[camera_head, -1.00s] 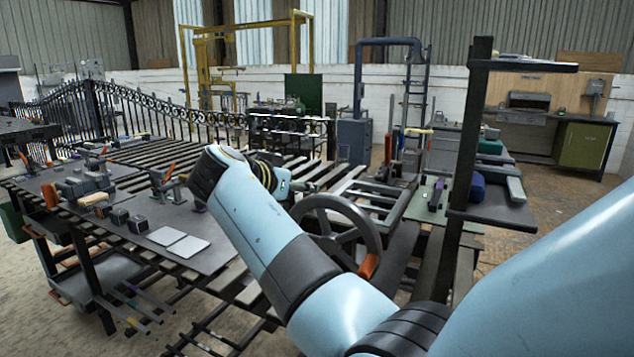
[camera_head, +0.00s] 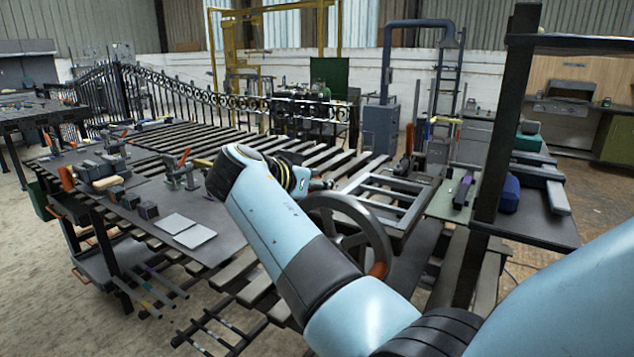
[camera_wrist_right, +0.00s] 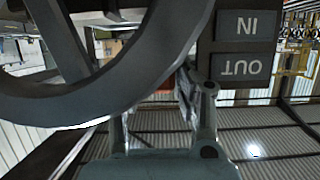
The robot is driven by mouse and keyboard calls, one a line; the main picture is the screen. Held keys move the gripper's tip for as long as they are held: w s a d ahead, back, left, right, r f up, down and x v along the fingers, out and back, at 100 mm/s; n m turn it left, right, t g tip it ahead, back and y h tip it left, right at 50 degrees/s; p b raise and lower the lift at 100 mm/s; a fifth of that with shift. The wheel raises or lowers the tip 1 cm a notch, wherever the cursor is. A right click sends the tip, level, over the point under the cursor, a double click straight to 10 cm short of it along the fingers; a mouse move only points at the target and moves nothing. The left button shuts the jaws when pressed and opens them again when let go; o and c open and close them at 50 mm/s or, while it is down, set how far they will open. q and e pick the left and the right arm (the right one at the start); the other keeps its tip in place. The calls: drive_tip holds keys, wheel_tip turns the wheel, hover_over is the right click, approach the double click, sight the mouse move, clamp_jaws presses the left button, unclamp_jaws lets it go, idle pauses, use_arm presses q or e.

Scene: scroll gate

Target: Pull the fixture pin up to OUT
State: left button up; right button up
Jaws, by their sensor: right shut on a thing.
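My right gripper (camera_head: 325,185) reaches in behind the top of a grey handwheel (camera_head: 383,235). In the right wrist view the gripper's fingers (camera_wrist_right: 160,115) stand just behind the wheel's rim (camera_wrist_right: 95,103). They are shut on the fixture pin, which is mostly hidden by the rim and fingers. A dark plate with IN and OUT labels (camera_wrist_right: 242,45) is upside down beside the fingers in the right wrist view, with OUT nearer to them. My left gripper is not in view.
The handwheel has an orange grip (camera_head: 378,270) low on its rim. A dark worktable (camera_head: 160,205) with clamps and blocks stands to the left. A black post (camera_head: 497,130) with shelves stands close on the right. A slatted bench (camera_head: 240,150) lies behind.

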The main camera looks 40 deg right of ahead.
clamp_jaws()
drive_tip(key=shift+r+p, duration=0.45)
drive_tip(key=shift+r, duration=1.25)
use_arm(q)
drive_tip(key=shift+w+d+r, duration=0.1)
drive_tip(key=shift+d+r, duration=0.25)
use_arm(e)
drive_tip(key=o, duration=0.9)
unclamp_jaws()
drive_tip(key=shift+c, duration=0.2)
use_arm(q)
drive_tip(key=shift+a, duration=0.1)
use_arm(e)
drive_tip(key=shift+r, duration=0.1)
